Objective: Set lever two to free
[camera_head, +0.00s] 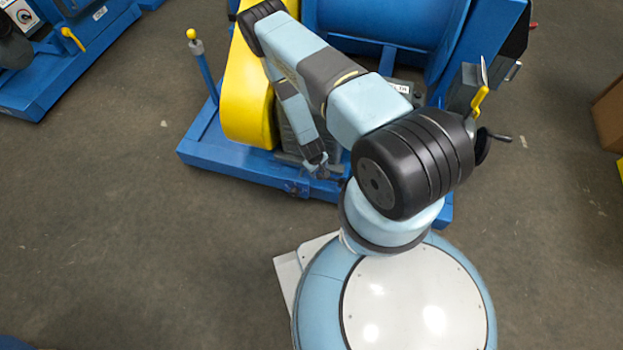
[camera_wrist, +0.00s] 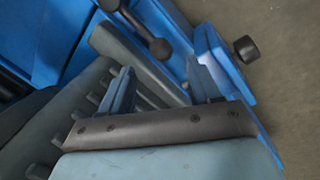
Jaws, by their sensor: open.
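My gripper (camera_head: 318,166) points down at the front edge of the blue machine, beside the yellow guard. In the wrist view my gripper (camera_wrist: 160,75) is open, with its two blue fingers apart and nothing seen between them. A black-knobbed lever (camera_wrist: 150,35) lies just beyond the fingertips, apart from them as far as I can see. A second black knob (camera_wrist: 246,48) stands further right, near a blue edge. No number shows on either, so I cannot tell which is lever two. In the head view my arm hides much of this area.
The blue machine base (camera_head: 215,150) carries a yellow guard (camera_head: 247,95), a yellow-knobbed blue post (camera_head: 203,65), a yellow handle (camera_head: 480,97) and a black crank (camera_head: 497,136). Another blue machine (camera_head: 45,85) stands at upper left. A brown box (camera_head: 609,112) sits at right. Floor at left is clear.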

